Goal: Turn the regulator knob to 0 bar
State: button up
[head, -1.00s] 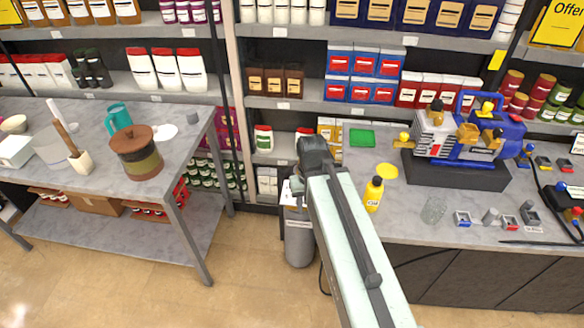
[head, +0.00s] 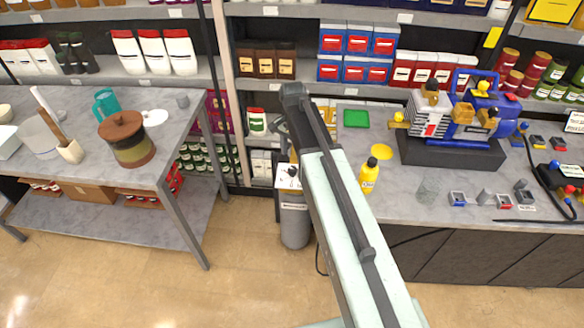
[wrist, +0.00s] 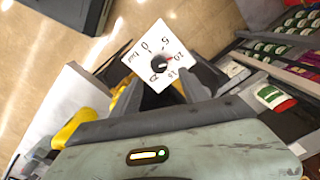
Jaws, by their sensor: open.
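The regulator knob (wrist: 157,69) is small and black, on a white square dial plate (wrist: 140,60) with printed numbers and a red mark near its right side. The plate also shows in the head view (head: 288,183), at the top of a grey cylinder (head: 294,226). My gripper (wrist: 162,87) is open. Its dark fingers lie on either side of the plate's lower part in the wrist view, with the knob seen beyond the gap between them. I cannot tell whether they touch it. In the head view my arm largely hides the gripper.
A counter (head: 400,205) on the right holds a yellow bottle (head: 368,176) and a blue pump (head: 480,112) on a dark base. A grey table (head: 75,105) with pots stands left. Floor is open between them, before the cylinder.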

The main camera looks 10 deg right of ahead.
aim_at(292, 169)
notch_tip(292, 169, down, 8)
jog(key=b, duration=0.8)
jog(key=shift+r, duration=0.1)
jog(key=shift+s, duration=0.1)
grip_shut()
